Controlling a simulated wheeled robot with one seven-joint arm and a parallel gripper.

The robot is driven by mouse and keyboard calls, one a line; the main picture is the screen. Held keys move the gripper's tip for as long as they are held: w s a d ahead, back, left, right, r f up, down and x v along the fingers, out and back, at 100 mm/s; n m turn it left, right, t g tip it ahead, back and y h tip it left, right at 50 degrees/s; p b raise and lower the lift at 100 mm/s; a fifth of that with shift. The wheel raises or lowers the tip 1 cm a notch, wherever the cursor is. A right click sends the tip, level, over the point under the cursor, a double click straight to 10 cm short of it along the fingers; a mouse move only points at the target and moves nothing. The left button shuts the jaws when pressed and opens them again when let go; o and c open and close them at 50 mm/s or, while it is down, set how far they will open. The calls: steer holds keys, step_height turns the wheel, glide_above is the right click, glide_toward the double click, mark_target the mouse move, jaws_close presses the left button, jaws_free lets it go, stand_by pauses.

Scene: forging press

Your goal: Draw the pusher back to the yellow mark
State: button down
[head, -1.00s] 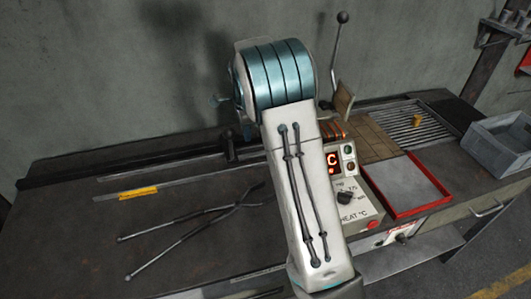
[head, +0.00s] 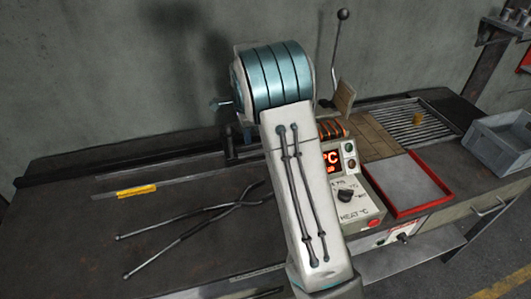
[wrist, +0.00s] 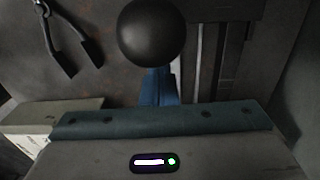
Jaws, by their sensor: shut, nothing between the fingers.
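The yellow mark (head: 136,191) lies on a pale strip beside the dark rail (head: 100,168) along the back of the bench. A round black knob (wrist: 152,32) is large and close in the wrist view; I take it to be the pusher's, though its lower part is hidden. My gripper (wrist: 158,80) shows as blue fingers just below the knob in that view. The fingers are shut and hold nothing, and the knob hides their tips. In the head view my arm covers the gripper and the rail behind it.
Long tongs (head: 195,222) lie on the bench in front of the rail. A heat control box (head: 350,200), a red-edged tray (head: 408,183), a grey bin (head: 500,140) and an upright lever (head: 336,55) are to the right. The bench's left end is mostly clear.

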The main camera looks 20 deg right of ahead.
steer(key=a+f+p, duration=0.1)
steer(key=a+p, duration=0.6)
steer(key=a, duration=2.6)
step_height(320, 180, up, 13)
steer(key=d+p, duration=0.2)
steer(key=p, duration=0.2)
stand_by(0.9)
steer(key=shift+d, duration=0.1)
